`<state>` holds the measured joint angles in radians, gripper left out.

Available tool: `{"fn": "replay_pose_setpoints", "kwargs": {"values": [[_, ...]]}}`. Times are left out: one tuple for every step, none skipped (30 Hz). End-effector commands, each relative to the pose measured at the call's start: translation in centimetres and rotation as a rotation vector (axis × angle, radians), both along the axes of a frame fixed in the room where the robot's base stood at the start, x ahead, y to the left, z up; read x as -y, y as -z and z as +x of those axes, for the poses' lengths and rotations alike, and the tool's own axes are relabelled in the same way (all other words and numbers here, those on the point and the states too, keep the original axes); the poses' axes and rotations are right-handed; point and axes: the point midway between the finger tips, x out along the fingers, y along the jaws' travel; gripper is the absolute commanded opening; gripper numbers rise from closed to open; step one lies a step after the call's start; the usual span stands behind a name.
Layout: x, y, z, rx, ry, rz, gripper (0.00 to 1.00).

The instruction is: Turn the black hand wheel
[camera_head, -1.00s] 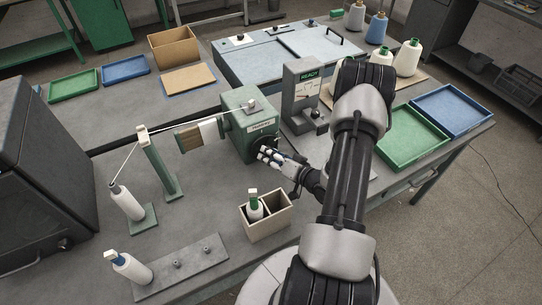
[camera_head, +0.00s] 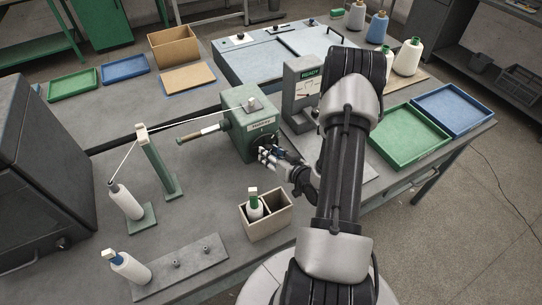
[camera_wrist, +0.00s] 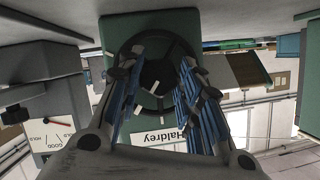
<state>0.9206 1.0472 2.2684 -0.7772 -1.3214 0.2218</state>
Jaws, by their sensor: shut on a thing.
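The green winder box (camera_head: 236,122) stands mid-table. Its black hand wheel (camera_wrist: 157,75) shows between my fingers in the wrist view, with pale marks around it. In the head view the wheel is mostly hidden by my gripper (camera_head: 270,157), on the box's front right face. My gripper (camera_wrist: 160,92) is shut on the wheel, blue-padded fingers on both sides of it. A wooden winding piece (camera_head: 200,134) with a white section sticks out from the box's left and looks narrow, edge-on. Thread runs from a white cone (camera_head: 126,203) over the green post (camera_head: 158,165) to the box top.
A grey gauge marked READY (camera_head: 302,88) stands close right of the winder. A divided box (camera_head: 277,222) holding a bottle-like cone is in front. Green (camera_head: 408,138) and blue trays (camera_head: 452,108) lie at right.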

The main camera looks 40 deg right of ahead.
Motion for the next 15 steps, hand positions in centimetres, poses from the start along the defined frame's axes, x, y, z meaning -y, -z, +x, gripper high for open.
{"fn": "replay_pose_setpoints", "kwargs": {"values": [[-0.05, 0.1, 0.02, -0.006, 0.0, -0.024, 0.09], [-0.08, 0.11, 0.01, -0.009, -0.001, -0.038, 0.09], [-0.09, 0.1, 0.01, -0.013, -0.001, -0.055, 0.09], [-0.07, 0.1, 0.02, -0.015, -0.001, -0.065, 0.09], [-0.08, 0.08, 0.03, -0.018, -0.001, -0.076, 0.09], [-0.08, 0.05, 0.04, -0.02, -0.001, -0.087, 0.09], [-0.07, 0.04, 0.04, -0.022, -0.002, -0.095, 0.09], [-0.06, 0.03, 0.04, -0.024, -0.001, -0.102, 0.09], [-0.05, 0.02, 0.03, -0.026, 0.0, -0.109, 0.09], [-0.05, 0.02, 0.02, -0.027, 0.0, -0.113, 0.09], [-0.05, 0.02, 0.01, -0.028, 0.0, -0.116, 0.09], [-0.06, 0.01, 0.01, -0.029, 0.0, -0.12, 0.09], [-0.05, 0.0, 0.01, -0.029, 0.0, -0.121, 0.09], [-0.05, 0.0, 0.01, -0.029, 0.0, -0.123, 0.09], [-0.05, 0.0, 0.01, -0.029, 0.0, -0.123, 0.09]]}}
